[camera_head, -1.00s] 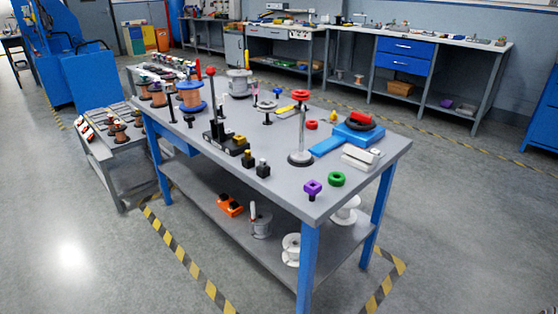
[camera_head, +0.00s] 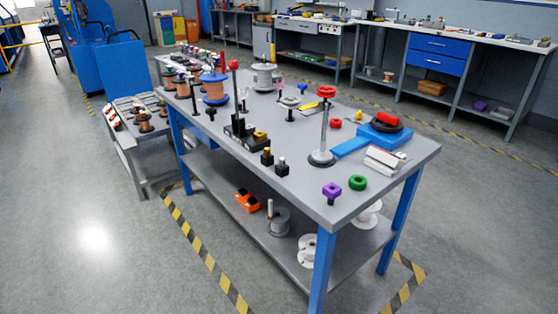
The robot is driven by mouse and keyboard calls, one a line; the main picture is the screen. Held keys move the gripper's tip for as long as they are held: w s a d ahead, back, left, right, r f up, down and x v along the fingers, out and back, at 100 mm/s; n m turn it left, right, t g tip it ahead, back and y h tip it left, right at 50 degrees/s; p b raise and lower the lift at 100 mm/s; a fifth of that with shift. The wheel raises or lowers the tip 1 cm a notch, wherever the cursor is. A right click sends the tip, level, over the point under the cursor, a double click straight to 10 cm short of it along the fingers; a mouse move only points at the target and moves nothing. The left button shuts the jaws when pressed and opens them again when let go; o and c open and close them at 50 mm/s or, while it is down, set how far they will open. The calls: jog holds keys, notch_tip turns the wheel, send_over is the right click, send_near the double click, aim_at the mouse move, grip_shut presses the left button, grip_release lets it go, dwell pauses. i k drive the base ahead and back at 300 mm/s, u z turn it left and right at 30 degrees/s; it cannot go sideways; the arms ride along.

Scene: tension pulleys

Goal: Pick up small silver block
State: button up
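Two small dark blocks stand side by side near the front edge of the grey workbench (camera_head: 250,179). A larger pale silver-white block (camera_head: 384,161) lies near the bench's right end. At this size I cannot tell for certain which is the small silver block. My gripper is not in view.
A stand with a red top (camera_head: 323,125), a purple knob (camera_head: 332,191), a green ring (camera_head: 357,183) and a blue tool (camera_head: 362,139) share the bench. Copper spools (camera_head: 214,88) stand at its far left. Floor in front is clear.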

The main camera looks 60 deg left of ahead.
aim_at(281, 159)
jog(key=u, duration=0.1)
jog(key=k, duration=1.5)
jog(key=u, duration=1.6)
jog(key=i, duration=0.7)
jog(key=z, duration=0.05)
